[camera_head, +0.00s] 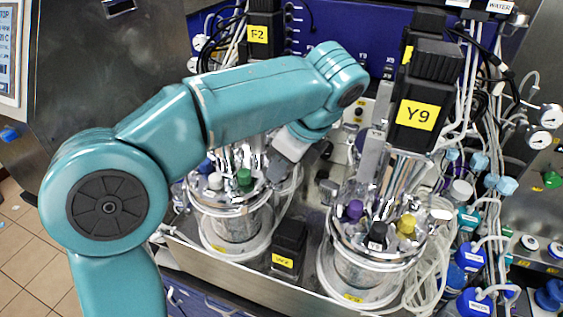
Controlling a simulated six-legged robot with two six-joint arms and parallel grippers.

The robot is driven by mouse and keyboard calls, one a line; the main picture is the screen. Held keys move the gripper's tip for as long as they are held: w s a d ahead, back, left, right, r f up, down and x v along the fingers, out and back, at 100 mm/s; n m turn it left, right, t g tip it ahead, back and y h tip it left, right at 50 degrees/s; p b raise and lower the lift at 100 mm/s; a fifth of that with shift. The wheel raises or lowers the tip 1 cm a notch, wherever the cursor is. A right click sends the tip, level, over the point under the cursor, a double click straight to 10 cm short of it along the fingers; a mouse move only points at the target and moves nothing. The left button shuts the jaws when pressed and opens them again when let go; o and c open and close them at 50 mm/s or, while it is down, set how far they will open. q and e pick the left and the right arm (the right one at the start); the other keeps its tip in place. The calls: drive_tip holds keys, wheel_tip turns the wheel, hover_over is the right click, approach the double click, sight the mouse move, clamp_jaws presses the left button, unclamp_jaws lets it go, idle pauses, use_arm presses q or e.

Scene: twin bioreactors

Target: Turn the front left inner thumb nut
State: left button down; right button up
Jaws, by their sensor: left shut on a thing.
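My left arm reaches in from the left, and its gripper (279,168) points down at the right side of the left glass vessel's metal lid (230,200). It is shut on a small thumb nut at the lid's rim; the nut itself is mostly hidden by the fingers. The left lid carries a green cap (245,177) and a white cap (215,181), both left of the gripper. The right vessel's lid (350,237) carries purple, black and yellow caps and stands apart from the gripper. My right gripper is not in view.
A black box (289,240) with a yellow label stands between the vessels. A black motor labelled Y9 (418,115) rises above the right vessel. Tubes and blue-capped bottles (470,257) crowd the right side. A screen (10,55) is at the upper left.

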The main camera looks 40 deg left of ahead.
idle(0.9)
use_arm(q)
drive_tip(key=c, duration=0.8)
unclamp_jaws()
drive_tip(key=shift+a, duration=0.1)
drive_tip(key=shift+o, duration=0.2)
drive_tip(key=v, duration=0.7)
drive_tip(key=shift+r, duration=0.2)
